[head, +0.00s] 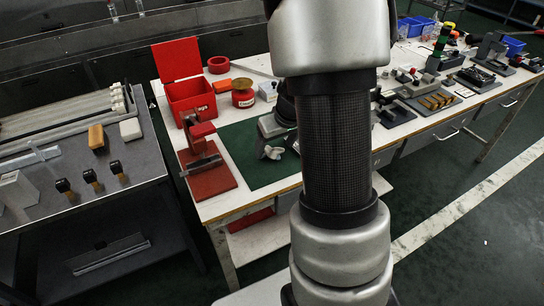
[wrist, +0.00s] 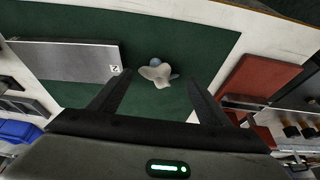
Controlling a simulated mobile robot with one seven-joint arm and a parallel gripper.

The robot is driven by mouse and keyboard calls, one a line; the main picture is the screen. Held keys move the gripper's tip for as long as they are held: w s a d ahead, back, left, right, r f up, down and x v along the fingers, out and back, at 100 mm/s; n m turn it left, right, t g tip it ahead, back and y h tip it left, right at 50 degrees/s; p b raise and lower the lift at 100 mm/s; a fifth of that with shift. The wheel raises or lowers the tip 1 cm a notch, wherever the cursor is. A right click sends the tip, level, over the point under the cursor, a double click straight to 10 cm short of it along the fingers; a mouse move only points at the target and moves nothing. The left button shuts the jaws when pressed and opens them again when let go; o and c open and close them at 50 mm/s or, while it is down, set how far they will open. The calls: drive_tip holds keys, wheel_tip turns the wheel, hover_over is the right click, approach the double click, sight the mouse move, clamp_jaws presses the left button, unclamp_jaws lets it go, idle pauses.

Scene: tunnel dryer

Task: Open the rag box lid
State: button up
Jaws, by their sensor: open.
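The red rag box (head: 193,101) stands at the back left of the workbench, with lettering on its front. Its red lid (head: 177,60) stands raised at the back of the box, so the box is open at the top. My gripper (wrist: 158,77) is open, with its two dark fingers apart over the green mat (wrist: 75,91). A crumpled whitish rag-like piece (wrist: 156,75) shows between the fingers, not gripped; it also lies on the mat in the head view (head: 272,153). The gripper is to the right of and in front of the box. My arm hides its fingers in the head view.
A red vise-like tool on a red base (head: 208,177) stands in front of the box. A red tin (head: 243,96) and a red ring (head: 219,65) are to its right. A grey plate (wrist: 70,58) lies on the mat. A grey side table (head: 110,180) stands left.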

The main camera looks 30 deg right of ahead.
sight(273, 152)
drive_tip(key=x, duration=0.3)
drive_tip(key=shift+b, duration=0.35)
drive_tip(key=c, duration=0.9)
